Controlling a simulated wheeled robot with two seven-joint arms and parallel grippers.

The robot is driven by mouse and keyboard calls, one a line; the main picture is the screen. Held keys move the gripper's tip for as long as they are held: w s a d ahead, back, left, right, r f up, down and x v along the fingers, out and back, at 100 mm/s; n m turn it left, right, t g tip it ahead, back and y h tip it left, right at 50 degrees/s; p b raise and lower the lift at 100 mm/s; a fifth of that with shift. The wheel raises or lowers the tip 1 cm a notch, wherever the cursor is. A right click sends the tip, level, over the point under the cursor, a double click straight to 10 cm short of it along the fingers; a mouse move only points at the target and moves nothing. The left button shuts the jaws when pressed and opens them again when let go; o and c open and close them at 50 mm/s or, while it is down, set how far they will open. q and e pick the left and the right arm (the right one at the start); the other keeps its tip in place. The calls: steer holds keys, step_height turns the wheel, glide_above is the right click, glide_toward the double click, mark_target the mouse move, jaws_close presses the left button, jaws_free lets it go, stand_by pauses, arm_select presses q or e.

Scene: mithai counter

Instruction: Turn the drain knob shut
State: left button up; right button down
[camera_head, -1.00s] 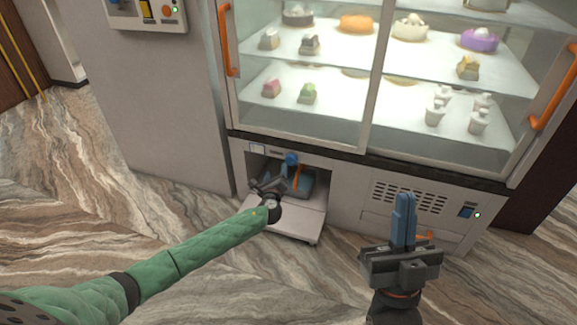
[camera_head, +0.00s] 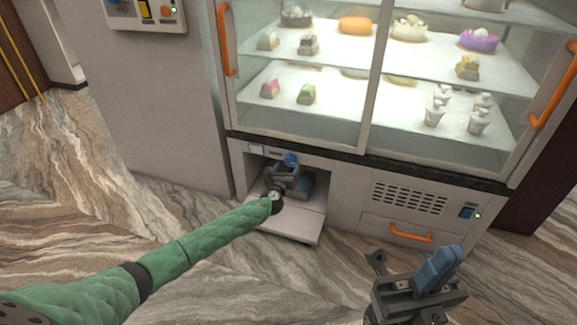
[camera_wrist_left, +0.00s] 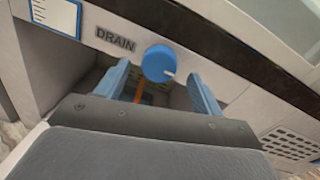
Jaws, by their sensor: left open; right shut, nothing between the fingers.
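The blue drain knob (camera_head: 291,159) sits on the front panel at the top of the open bay under the display case. In the left wrist view the round knob (camera_wrist_left: 158,63) carries a pale mark on its lower right side, beside the word DRAIN. My left gripper (camera_head: 284,172) reaches into the bay mouth just below the knob. In the left wrist view its two blue fingers (camera_wrist_left: 160,88) are open, one on each side of the knob's lower part; I cannot tell if they touch it. My right gripper (camera_head: 447,257) is shut and empty, out over the floor at the lower right.
A fold-down flap (camera_head: 291,222) lies open below the bay. An orange drawer handle (camera_head: 411,234), a vent grille (camera_head: 411,198) and a small switch (camera_head: 466,212) are to the right. The glass case (camera_head: 300,100) above holds sweets. The marble floor in front is clear.

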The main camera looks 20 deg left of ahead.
mark_target(290, 160)
arm_select(q)
steer(key=shift+w, duration=1.4)
steer(key=c, duration=1)
steer(key=shift+b, duration=0.3)
